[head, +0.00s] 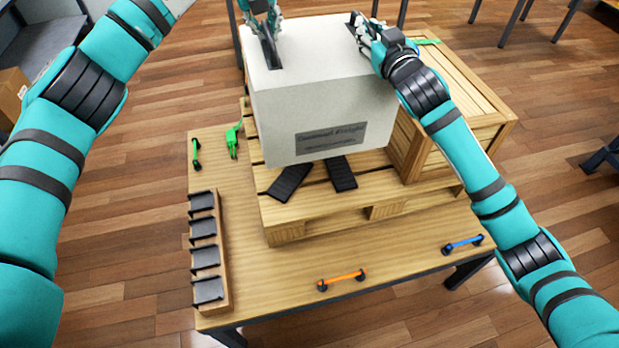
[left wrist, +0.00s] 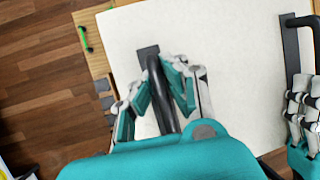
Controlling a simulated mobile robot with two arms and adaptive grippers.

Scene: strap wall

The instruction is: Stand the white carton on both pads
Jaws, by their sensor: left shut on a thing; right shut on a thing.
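The white carton (head: 322,95) has a grey label on its front and a black handle at each side of its top. It seems to be held above the wooden pallet (head: 330,208), slightly tilted in the picture. My left gripper (head: 263,22) is shut on the left handle (head: 270,55), also seen in the left wrist view (left wrist: 155,75). My right gripper (head: 369,38) is shut on the right handle (left wrist: 292,50). Two black pads (head: 290,181) (head: 341,173) lie angled on the pallet; their far ends may be hidden behind the carton.
A wooden crate (head: 460,110) stands close to the carton's right. On the table (head: 245,270) are a rack with black slots (head: 207,250), a green strap (head: 233,140), and green (head: 196,153), orange (head: 342,280) and blue (head: 463,244) bars. The table's front strip is mostly free.

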